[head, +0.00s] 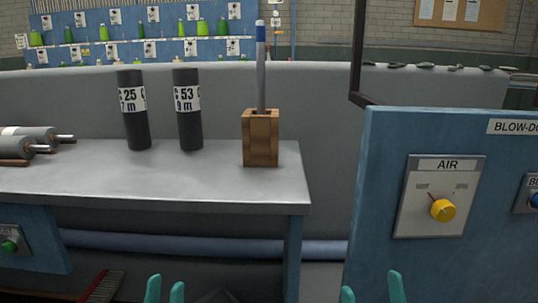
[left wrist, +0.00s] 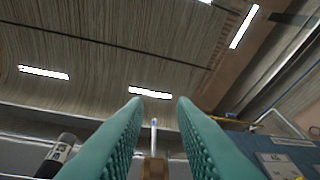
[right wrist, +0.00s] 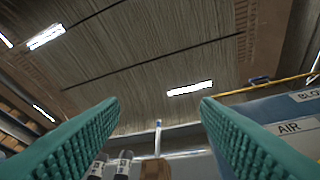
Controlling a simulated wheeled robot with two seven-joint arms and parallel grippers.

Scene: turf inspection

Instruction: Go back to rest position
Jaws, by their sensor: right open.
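My left gripper (head: 165,288) shows as two teal fingertips at the bottom edge of the head view. In the left wrist view its fingers (left wrist: 161,102) stand apart with nothing between them. My right gripper (head: 371,286) shows at the bottom edge, further right, with its fingers wider apart. In the right wrist view its fingers (right wrist: 159,100) are open and empty. Both grippers point upward, and both wrist views look toward the ceiling.
A grey table (head: 225,185) holds two dark labelled cylinders (head: 135,125) (head: 189,125), a wooden block (head: 261,150) with an upright blue-tipped rod (head: 261,70), and grey rollers (head: 35,138) at left. A blue panel with a yellow AIR knob (head: 442,209) stands at right.

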